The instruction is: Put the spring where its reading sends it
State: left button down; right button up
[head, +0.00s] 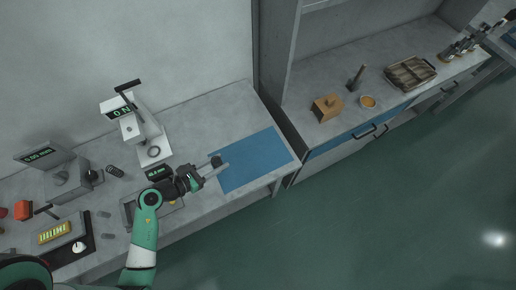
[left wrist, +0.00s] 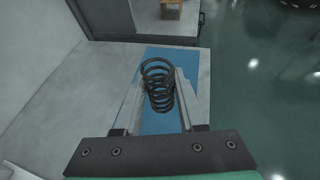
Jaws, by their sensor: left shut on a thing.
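My left gripper (head: 217,169) is shut on a dark coil spring (head: 216,161) above the near left part of the blue mat (head: 262,158). In the left wrist view the spring (left wrist: 158,86) is between the two fingers, its coils showing and one end facing the camera. A white press-like tester (head: 145,135) stands behind on the bench, its display (head: 121,110) appearing to read 0 N. Another dark coil (head: 115,171) lies on the bench left of the tester. My right gripper does not show.
A gap separates the two counters.

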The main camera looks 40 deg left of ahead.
pick_arm(q)
jog(key=f+b+x, duration=0.1)
jog(key=b+x, duration=0.1)
jog(key=x, duration=0.3)
jog(key=s+f+b+x, duration=0.1)
jog(key=x, duration=0.4)
jog(key=f+b+x, duration=0.1)
jog(key=b+x, duration=0.1)
jog(key=x, duration=0.3)
jog(key=shift+s+f+b, duration=0.1)
jog(key=shift+s+b, duration=0.05)
jog(key=shift+b, duration=0.15)
jog(key=shift+w+f, duration=0.2)
jog(key=shift+w, duration=0.15)
jog(key=f+b, duration=0.3)
jog(key=f, duration=0.1)
jog(key=shift+w, duration=0.25)
jog(key=shift+r, duration=0.25)
jog(key=shift+f, duration=0.2)
jog(key=shift+c, duration=2.4)
grip_release()
jog(key=shift+r, duration=0.15)
